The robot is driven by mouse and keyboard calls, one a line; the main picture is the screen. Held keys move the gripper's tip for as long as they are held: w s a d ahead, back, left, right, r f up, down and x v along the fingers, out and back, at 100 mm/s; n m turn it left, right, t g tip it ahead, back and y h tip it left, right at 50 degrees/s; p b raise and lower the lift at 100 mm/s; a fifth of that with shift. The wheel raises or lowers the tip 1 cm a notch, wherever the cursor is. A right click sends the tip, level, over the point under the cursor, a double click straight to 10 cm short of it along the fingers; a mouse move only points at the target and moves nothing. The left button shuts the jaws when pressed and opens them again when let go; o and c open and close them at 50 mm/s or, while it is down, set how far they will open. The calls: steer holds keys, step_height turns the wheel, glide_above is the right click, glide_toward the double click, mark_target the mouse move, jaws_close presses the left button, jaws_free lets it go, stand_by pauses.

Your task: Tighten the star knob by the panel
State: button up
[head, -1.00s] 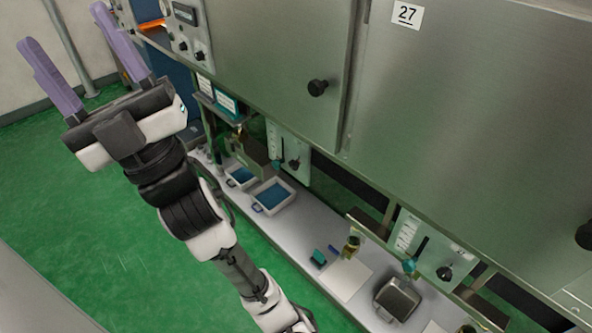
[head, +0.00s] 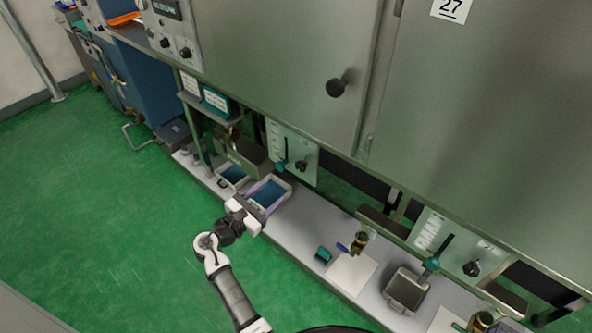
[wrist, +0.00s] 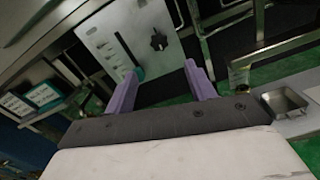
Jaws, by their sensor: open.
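A dark star knob (wrist: 158,40) sits on a pale plate beside a slot with a teal-ended lever (wrist: 138,73) in the wrist view. In the head view this appears to be the left knob (head: 301,166) on the left pale panel (head: 309,178), below the steel cabinet. The knob is beyond the fingertips, not touched. A similar knob (head: 472,268) is on the right panel (head: 448,250).
The narrow bench (head: 312,217) below the cabinet carries trays, a white board (head: 351,272), a brass-coloured fitting (head: 360,241) and a metal pan (head: 405,290). The cabinet door (head: 285,65) overhangs behind. Green floor (head: 90,200) is free at the left.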

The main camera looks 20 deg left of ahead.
mark_target(299, 168)
steer(key=p+x, duration=0.2)
steer(key=x, duration=1)
steer(key=shift+w+d, duration=0.1)
steer(key=shift+w, duration=0.2)
steer(key=shift+c, duration=0.4)
steer(key=c, duration=0.9)
